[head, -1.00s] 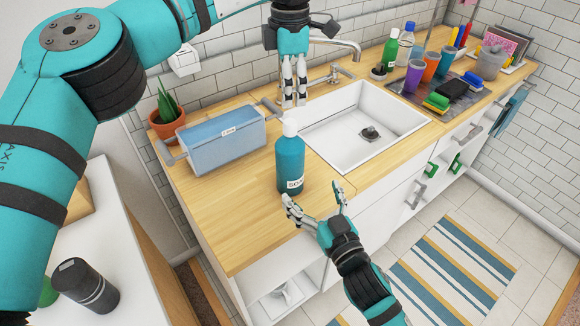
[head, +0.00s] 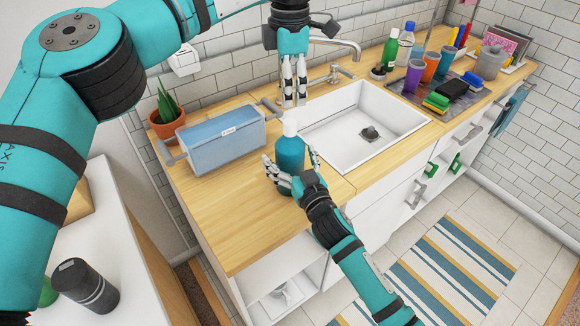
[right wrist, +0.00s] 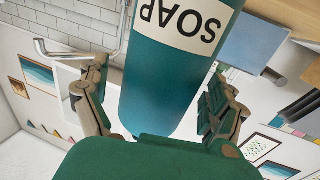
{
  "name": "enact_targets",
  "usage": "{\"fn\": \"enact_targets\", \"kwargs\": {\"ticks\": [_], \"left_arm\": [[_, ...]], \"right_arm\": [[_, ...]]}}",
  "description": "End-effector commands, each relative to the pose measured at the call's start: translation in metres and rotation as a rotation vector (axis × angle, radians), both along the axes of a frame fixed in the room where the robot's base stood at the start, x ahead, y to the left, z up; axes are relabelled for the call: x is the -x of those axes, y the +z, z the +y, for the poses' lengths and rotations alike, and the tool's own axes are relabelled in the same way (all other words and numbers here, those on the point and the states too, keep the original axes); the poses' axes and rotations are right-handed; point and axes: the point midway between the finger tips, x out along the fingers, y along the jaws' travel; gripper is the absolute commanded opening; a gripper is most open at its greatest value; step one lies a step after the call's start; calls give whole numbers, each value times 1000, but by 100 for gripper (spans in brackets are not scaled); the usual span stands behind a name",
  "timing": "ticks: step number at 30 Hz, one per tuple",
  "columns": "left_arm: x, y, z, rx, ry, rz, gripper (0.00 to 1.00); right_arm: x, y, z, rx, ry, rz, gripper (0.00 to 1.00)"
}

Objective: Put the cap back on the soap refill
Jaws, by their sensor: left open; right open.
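The soap refill is a teal bottle (head: 289,153) with a white top (head: 290,127), upright on the wooden counter left of the sink. I cannot tell whether the white top is the cap or a bare neck, and I see no separate loose cap. My right gripper (head: 291,165) is open, with its fingers on either side of the bottle's body. In the right wrist view the bottle (right wrist: 170,85) with its SOAP label (right wrist: 188,20) stands between the spread fingers. My left gripper (head: 294,98) is open, pointing down above and behind the bottle top, with nothing visible in it.
A blue-grey bin (head: 222,144) and a potted plant (head: 168,118) stand left of the bottle. The white sink (head: 390,115) with its tap (head: 345,43) is to the right. Cups, bottles and sponges stand beyond it. The counter front left (head: 235,225) is clear.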

Motion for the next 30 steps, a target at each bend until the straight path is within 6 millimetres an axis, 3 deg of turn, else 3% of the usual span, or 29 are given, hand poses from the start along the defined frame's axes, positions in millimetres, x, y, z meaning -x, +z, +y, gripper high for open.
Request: {"fn": "enact_targets", "kwargs": {"ticks": [3, 24, 30], "left_arm": [[0, 0, 0, 0, 0, 0, 48], [0, 0, 0, 0, 1, 0, 48], [0, 0, 0, 0, 116, 0, 48]], "right_arm": [[0, 0, 0, 0, 0, 0, 93], [0, 0, 0, 0, 0, 0, 2], [0, 0, 0, 0, 0, 0, 0]]}}
